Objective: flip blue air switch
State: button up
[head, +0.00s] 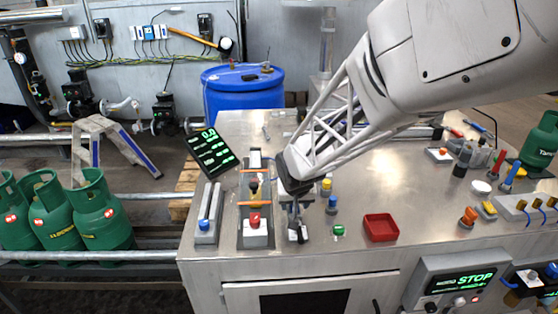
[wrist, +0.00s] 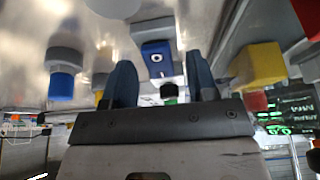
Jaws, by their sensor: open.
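The blue switch (wrist: 157,62) shows in the wrist view as a blue block with a white round mark on a grey mount. It sits between my gripper's two dark fingers (wrist: 164,85), beyond their tips or level with them; I cannot tell if they touch it. The fingers are apart and hold nothing that I can see. In the head view my gripper (head: 295,205) points down over the steel bench, right of the red button, and hides the blue switch. A small black lever (head: 299,236) shows just in front of it.
A red button (head: 254,220) on a white base stands close to the left. Yellow (head: 326,186) and blue (head: 331,204) knobs stand close on the right, with a green button (head: 338,230) in front. A red tray (head: 381,227) lies further right, with bare bench around it.

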jog(key=shift+w+f, duration=0.1)
jog(key=shift+f, duration=0.05)
jog(key=c, duration=0.9)
jog(key=shift+w+g, duration=0.25)
jog(key=shift+g, duration=1)
jog(key=shift+w+g, duration=0.25)
jog(key=shift+g, duration=1)
